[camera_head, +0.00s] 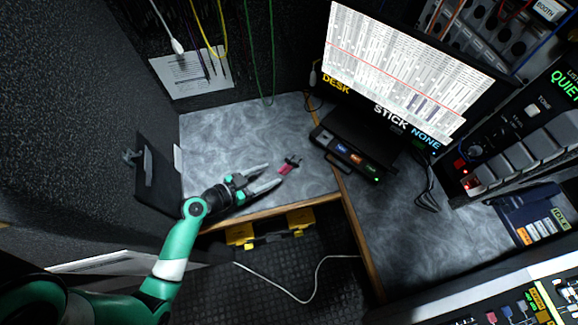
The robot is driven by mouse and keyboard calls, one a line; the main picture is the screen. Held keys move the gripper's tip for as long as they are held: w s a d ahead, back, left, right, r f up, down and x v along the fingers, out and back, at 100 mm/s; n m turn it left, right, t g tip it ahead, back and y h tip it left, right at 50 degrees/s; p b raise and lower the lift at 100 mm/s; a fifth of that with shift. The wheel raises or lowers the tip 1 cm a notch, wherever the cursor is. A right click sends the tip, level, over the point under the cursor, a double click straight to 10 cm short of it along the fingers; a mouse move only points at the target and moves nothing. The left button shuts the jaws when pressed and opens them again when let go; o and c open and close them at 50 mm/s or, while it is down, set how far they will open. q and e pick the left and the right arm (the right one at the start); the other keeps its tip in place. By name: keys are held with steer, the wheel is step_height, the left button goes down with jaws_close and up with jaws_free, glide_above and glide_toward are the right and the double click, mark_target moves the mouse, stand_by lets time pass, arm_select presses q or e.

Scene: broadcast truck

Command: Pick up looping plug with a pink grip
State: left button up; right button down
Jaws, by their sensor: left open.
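The looping plug (287,167) is a small dark piece with a pink grip. It lies on the left part of the grey desk, near the front edge. My left gripper (275,176) comes in from the left, low over the desk. Its two fingers are spread apart, and the pink grip is close to the fingertips. I cannot tell whether a finger touches it. My right gripper does not show.
A black box with lit buttons (346,155) stands just right of the plug, below a monitor (408,75). A clipboard (158,175) leans at the left wall. Cables (272,60) hang at the back. The desk (215,135) behind the gripper is clear.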

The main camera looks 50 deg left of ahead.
mark_target(284, 168)
arm_select(q)
steer(key=x, duration=0.4)
steer(key=shift+w+b, duration=0.1)
steer(key=shift+b, duration=0.2)
steer(key=shift+w+f, duration=0.1)
steer(key=shift+w, duration=0.05)
steer(key=b+x, duration=0.1)
steer(key=x, duration=0.4)
steer(key=shift+b, duration=0.3)
jaws_close()
